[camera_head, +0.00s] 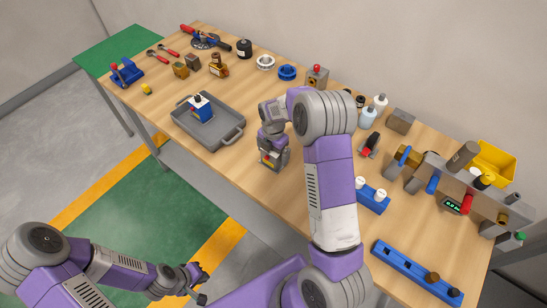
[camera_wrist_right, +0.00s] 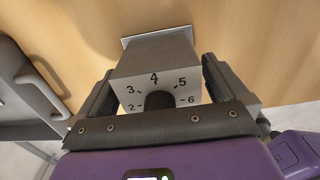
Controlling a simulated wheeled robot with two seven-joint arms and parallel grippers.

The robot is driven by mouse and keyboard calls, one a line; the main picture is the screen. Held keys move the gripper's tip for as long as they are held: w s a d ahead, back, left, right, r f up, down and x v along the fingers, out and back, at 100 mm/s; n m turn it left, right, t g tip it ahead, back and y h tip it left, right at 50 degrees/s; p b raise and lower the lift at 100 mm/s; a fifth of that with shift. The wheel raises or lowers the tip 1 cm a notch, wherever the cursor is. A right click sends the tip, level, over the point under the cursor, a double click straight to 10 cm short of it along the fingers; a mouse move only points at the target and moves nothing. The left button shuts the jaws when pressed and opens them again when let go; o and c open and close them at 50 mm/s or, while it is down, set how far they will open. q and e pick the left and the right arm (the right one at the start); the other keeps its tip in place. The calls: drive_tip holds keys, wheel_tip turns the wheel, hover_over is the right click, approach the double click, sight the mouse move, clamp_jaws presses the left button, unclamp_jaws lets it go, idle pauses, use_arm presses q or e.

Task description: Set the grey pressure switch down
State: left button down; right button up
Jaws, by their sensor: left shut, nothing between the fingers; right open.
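The grey pressure switch (camera_wrist_right: 155,58) is a box with a dial face numbered 2 to 6 and a dark knob, seen in the right wrist view. It stands between the fingers of my right gripper (camera_head: 271,160), which is open, with a finger on each side. A flat plate shows at the switch's far edge against the wooden table top. In the head view my right gripper and arm mostly hide the switch. I cannot tell from the frames whether its base touches the table. My left gripper (camera_head: 197,282) is shut and empty, low in front of the table over the floor.
A grey tray (camera_head: 232,133) holding a blue box (camera_head: 201,111) lies just left of my right gripper. A blue holder with white-topped parts (camera_head: 371,200) and a blue rail (camera_head: 408,272) lie to the right. Bottles (camera_head: 369,115) stand behind. Bare wood lies in front.

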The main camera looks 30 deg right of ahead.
drive_tip(key=shift+r, duration=0.1)
drive_tip(key=c, duration=0.9)
drive_tip(key=shift+r+p, duration=2.35)
drive_tip(key=shift+r, duration=1.15)
drive_tip(key=shift+c, duration=0.2)
